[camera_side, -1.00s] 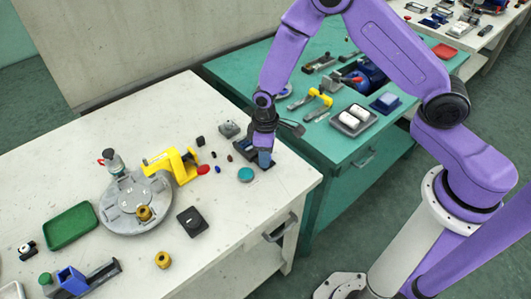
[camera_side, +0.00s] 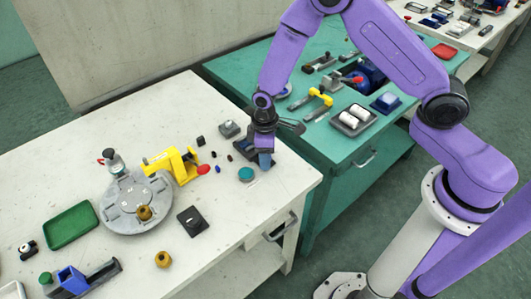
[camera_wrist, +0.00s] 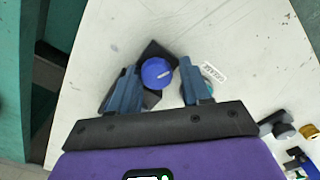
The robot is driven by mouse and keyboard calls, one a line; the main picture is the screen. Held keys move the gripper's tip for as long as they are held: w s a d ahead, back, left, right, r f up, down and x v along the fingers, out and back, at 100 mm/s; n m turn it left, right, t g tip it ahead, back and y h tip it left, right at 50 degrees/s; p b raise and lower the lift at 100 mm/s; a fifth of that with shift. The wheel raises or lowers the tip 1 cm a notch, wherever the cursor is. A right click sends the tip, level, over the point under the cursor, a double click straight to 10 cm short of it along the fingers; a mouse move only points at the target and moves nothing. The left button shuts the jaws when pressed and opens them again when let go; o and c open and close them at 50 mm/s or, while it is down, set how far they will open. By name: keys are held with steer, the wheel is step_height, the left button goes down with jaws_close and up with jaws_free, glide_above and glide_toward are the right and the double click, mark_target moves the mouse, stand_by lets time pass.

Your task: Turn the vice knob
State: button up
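A round blue knob (camera_wrist: 157,73) with a white mark sits on a black block (camera_wrist: 152,97) in the wrist view. My gripper (camera_wrist: 157,68) is open, with one blue finger on each side of the knob and gaps between. In the side view my gripper (camera_side: 264,161) is low over the white table's right end and hides most of this knob. I cannot tell whether it is the vice's knob. A blue and dark vice-like device (camera_side: 78,280) with a green knob (camera_side: 45,278) stands at the lower left, far from my gripper.
A teal disc (camera_side: 246,174) lies close to my gripper, beside a lettered label (camera_wrist: 215,72). A yellow clamp (camera_side: 174,164) with a red knob (camera_side: 203,169) and a grey round plate (camera_side: 136,221) stand further left. The table's right edge is near.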

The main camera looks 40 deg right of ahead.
steer(key=shift+w+d, duration=0.3)
steer(key=shift+w, duration=0.05)
steer(key=shift+m, duration=0.3)
steer(key=shift+m, duration=0.7)
steer(key=m, duration=0.4)
steer(key=shift+s, duration=0.1)
steer(key=m, duration=0.3)
steer(key=shift+a+m, duration=0.1)
steer(key=shift+m, duration=0.3)
steer(key=m, duration=0.4)
steer(key=shift+s, duration=0.1)
step_height(320, 180, up, 18)
steer(key=s+d+r+n, duration=0.2)
steer(key=s+n, duration=0.3)
steer(key=s, duration=0.4)
steer(key=s+d+r+n, duration=0.2)
steer(key=s+n, duration=0.4)
steer(key=s, duration=0.4)
steer(key=shift+s+r, duration=0.3)
steer(key=shift+r, duration=0.15)
